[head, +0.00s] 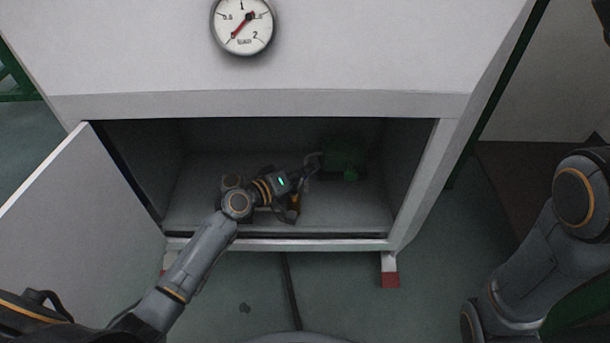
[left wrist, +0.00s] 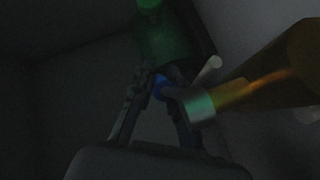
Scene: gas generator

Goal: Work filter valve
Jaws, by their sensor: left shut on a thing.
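My left gripper (head: 314,160) reaches into the open cabinet, beside a green unit (head: 345,157). In the dark left wrist view, the left gripper (left wrist: 160,88) is shut on a small blue valve part (left wrist: 160,87). The green unit (left wrist: 165,40) stands just beyond it. An amber cylinder with a pale metal collar (left wrist: 270,75) lies at the right of the left wrist view, close to the fingers. The fingers hide much of the blue part, so its turn position cannot be told. My right gripper is outside the pictures.
The cabinet (head: 276,243) has a bottom lip and side walls close around my left arm. Its door (head: 85,230) hangs open at the left. A round pressure gauge (head: 243,25) is on the front panel above. The floor in front is mostly clear.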

